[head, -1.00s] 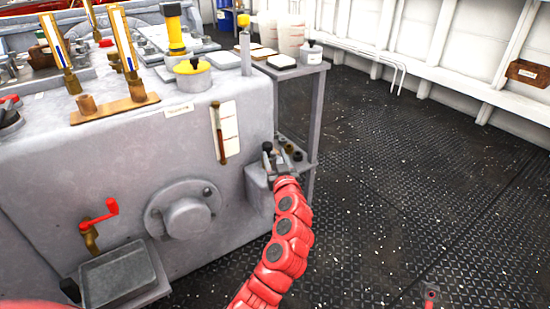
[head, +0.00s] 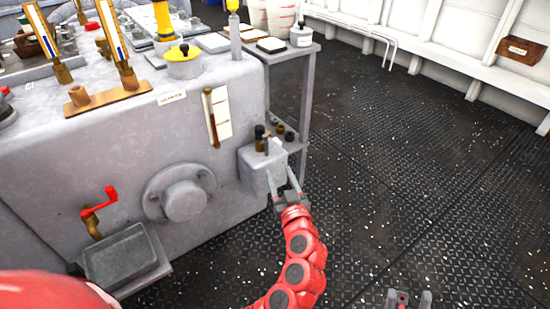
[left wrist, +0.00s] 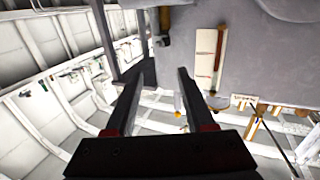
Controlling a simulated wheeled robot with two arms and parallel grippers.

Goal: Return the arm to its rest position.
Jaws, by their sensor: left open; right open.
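My left gripper (head: 283,187), at the end of a red arm, is open in the head view. It is just to the right of and in front of a small grey block (head: 262,168) on the machine's corner; I cannot tell whether it touches the block. A black-topped brass fitting (head: 260,139) stands on that block. In the left wrist view the left gripper (left wrist: 161,72) shows two dark fingers spread apart with nothing between them. My right gripper (head: 409,298) is open at the bottom edge of the head view, over the floor, and appears empty.
A side shelf (head: 290,52) carries small containers. The riveted floor (head: 420,170) on the right is clear.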

